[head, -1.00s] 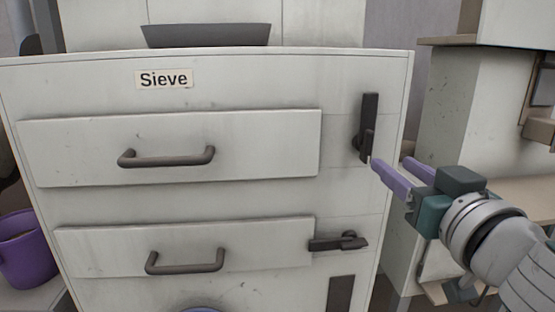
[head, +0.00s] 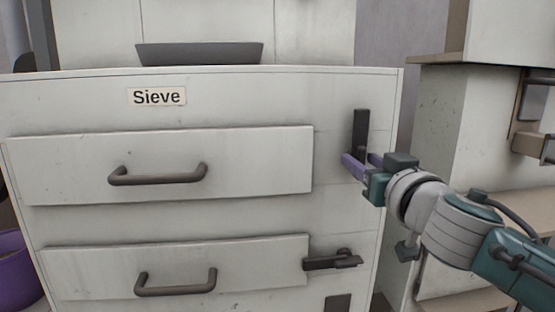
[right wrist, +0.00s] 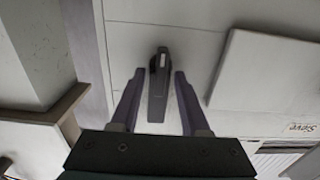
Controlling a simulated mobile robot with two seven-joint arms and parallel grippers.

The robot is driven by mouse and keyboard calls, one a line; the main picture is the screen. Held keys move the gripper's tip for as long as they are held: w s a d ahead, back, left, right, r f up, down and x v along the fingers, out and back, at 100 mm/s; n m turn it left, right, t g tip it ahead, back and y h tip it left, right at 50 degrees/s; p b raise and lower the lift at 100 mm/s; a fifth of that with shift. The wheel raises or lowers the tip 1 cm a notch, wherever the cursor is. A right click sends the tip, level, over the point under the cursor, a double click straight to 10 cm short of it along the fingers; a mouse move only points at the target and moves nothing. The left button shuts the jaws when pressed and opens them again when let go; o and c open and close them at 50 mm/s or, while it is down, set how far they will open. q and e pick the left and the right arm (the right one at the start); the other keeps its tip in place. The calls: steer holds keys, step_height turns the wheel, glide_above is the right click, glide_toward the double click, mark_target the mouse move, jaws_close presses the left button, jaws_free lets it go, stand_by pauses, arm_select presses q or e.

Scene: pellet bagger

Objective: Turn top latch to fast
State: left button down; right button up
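The top latch (head: 361,126) is a dark upright bar on the white Sieve cabinet, right of the upper drawer. It stands vertical, with its lower part partly hidden by my right gripper (head: 360,159). In the right wrist view, the latch (right wrist: 158,88) lies between the two purple fingers of my right gripper (right wrist: 159,74). The fingers are open, with a visible gap on each side of the bar. My left gripper is in neither view.
The upper drawer (head: 250,155) and lower drawer (head: 250,262) have dark bar handles. A lower latch (head: 330,260) lies horizontal. A grey tray (head: 200,53) sits on top. A white cabinet (head: 440,130) stands at right; a purple bucket (head: 15,270) is at lower left.

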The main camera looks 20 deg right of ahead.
jaws_close()
stand_by(0.4)
steer(key=shift+n, duration=0.4)
steer(key=n, duration=0.3)
steer(key=shift+a+n, duration=0.1)
steer(key=shift+n, duration=0.3)
steer(key=shift+a+f+n, duration=0.1)
steer(key=shift+f+n, duration=0.1)
steer(key=shift+n, duration=3.15)
steer(key=shift+a+f+n, duration=0.1)
steer(key=shift+f+n, duration=0.05)
steer(key=shift+n, duration=3.2)
